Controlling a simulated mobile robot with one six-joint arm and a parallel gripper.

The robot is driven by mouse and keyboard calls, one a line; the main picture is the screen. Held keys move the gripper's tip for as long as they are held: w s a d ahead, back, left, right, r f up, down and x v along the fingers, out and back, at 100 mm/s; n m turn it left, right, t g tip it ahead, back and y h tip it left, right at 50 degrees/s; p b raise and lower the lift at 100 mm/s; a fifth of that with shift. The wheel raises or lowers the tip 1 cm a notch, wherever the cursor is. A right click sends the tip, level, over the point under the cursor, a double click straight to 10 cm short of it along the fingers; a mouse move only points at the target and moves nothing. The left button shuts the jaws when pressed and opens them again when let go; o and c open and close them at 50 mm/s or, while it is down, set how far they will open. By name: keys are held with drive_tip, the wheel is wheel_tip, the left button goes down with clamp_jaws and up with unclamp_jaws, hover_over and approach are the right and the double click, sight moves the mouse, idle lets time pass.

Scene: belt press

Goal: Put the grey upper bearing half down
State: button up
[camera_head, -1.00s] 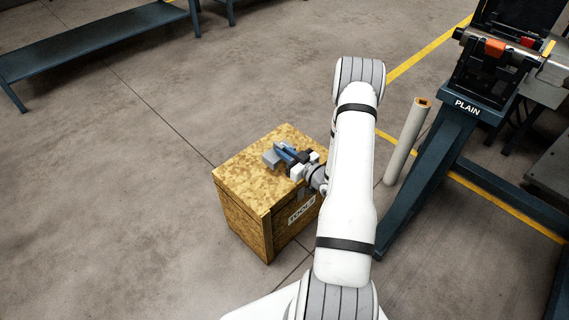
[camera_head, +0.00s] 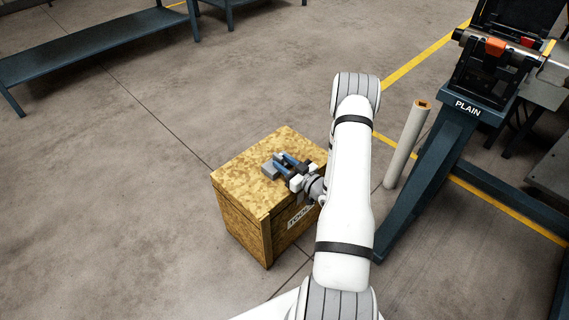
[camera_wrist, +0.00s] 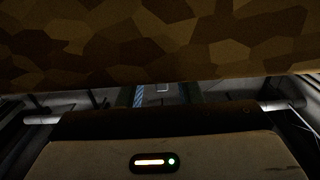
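The grey upper bearing half (camera_head: 269,171) is a small grey block on top of the wooden tool box (camera_head: 239,180). My gripper (camera_head: 279,164) reaches in low over the box top from the right. Its two blue fingers are spread, with a gap between them, and their tips are beside the grey half. The half appears to rest on the box top; contact with the fingers is too small to tell. In the dark wrist view, the patterned box surface (camera_wrist: 150,40) fills the top, and the grey half cannot be clearly made out.
A dark blue stand marked PLAIN (camera_head: 440,150) with a shaft assembly (camera_head: 495,62) is at the right. A low blue bench (camera_head: 90,45) is at the back left. The floor left of the box is clear.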

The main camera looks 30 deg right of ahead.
drive_tip(key=shift+r, duration=0.25)
drive_tip(key=p+v, duration=0.3)
drive_tip(key=v, duration=0.9)
drive_tip(key=w+r+g+h, duration=0.1)
drive_tip(key=w, duration=0.1)
drive_tip(key=w+r+n+g+h, duration=0.1)
drive_tip(key=w+r+g, duration=0.1)
drive_tip(key=w, duration=0.1)
drive_tip(key=w+r+g+h, duration=0.1)
drive_tip(key=w+g, duration=0.1)
drive_tip(key=shift+w+r+n, duration=0.25)
drive_tip(key=shift+r+n, duration=0.05)
drive_tip(key=shift+r, duration=0.05)
drive_tip(key=s+a+r+m+g+h, duration=0.2)
drive_tip(key=a+r+g+h, duration=0.1)
drive_tip(key=r, duration=0.4)
drive_tip(key=s+a+r+m+g+h, duration=0.1)
drive_tip(key=s+a+r+g+h, duration=0.15)
drive_tip(key=r, duration=0.45)
drive_tip(key=s+a+r+m+g+y, duration=0.1)
drive_tip(key=s+a+r+g, duration=0.1)
drive_tip(key=s+a+r, duration=0.2)
drive_tip(key=s+a+r+m+g+y, duration=0.1)
drive_tip(key=s+a+r+g, duration=0.2)
drive_tip(key=s+a, duration=0.7)
drive_tip(key=s+r, duration=0.2)
drive_tip(key=s, duration=0.2)
drive_tip(key=shift+s+a+m, duration=0.15)
drive_tip(key=shift+a+m, duration=0.15)
